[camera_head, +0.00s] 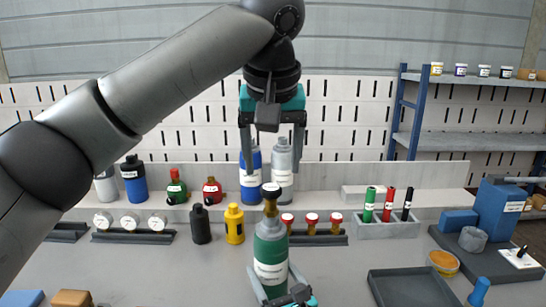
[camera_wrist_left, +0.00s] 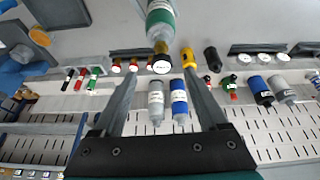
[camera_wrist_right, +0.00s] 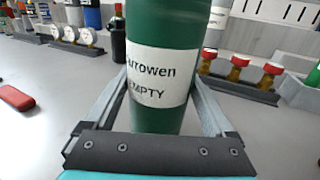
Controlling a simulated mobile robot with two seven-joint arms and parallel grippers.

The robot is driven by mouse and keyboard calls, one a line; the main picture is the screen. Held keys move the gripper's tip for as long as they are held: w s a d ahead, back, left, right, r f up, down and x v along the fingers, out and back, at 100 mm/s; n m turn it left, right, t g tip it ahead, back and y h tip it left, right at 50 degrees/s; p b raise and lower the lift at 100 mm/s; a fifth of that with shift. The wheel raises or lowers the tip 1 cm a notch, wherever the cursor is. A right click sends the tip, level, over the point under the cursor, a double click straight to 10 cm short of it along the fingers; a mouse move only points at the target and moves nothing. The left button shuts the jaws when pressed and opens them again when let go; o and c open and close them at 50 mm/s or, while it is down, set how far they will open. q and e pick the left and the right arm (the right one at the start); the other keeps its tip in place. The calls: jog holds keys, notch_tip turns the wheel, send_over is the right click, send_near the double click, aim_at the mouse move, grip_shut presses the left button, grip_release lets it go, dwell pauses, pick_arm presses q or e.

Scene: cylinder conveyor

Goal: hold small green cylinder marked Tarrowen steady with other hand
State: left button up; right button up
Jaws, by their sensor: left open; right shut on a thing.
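My right gripper (camera_head: 284,290) is shut around the cylinder's lower body, a finger on each side. My left gripper (camera_head: 271,165) is open and empty, pointing down above the cap. In the left wrist view the cylinder (camera_wrist_left: 160,20) points its cap between and just beyond the open fingertips.
A black bottle (camera_head: 200,224) and a yellow one (camera_head: 234,223) stand to the left. Blue (camera_head: 250,180) and grey (camera_head: 281,180) bottles stand on the back ledge. An empty dark tray (camera_head: 411,288) lies at right.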

aim_at(271, 198)
pick_arm(q)
jog(key=x, duration=1.1)
jog(key=shift+w+a+f, duration=0.1)
jog(key=shift+a+f, duration=0.05)
jog(key=shift+f, duration=0.2)
grip_shut()
dwell(0.8)
jog(key=shift+c, duration=0.5)
grip_release()
